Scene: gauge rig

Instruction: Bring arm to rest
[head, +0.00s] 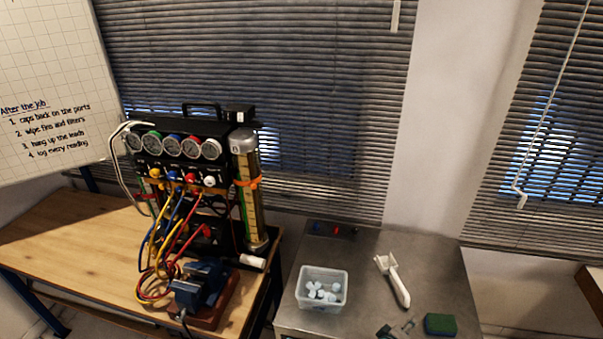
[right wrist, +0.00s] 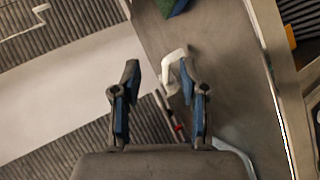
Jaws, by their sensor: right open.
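My right gripper (head: 398,330) shows at the bottom edge of the head view, above the front part of the metal table. In the right wrist view its two blue-padded fingers (right wrist: 158,85) stand apart with nothing held between them. A white long-handled tool (head: 393,280) lies on the table beyond the gripper. In the right wrist view the tool (right wrist: 173,60) shows beside and partly behind the right-hand finger; I cannot tell the exact gap. My left gripper is in neither view.
The metal table (head: 440,265) also holds a clear tub (head: 322,303) of pale pieces and a green sponge (head: 440,324) close right of my gripper. Left, a wooden bench (head: 60,235) carries the gauge rig (head: 180,130) with looping hoses and a blue vise (head: 197,285).

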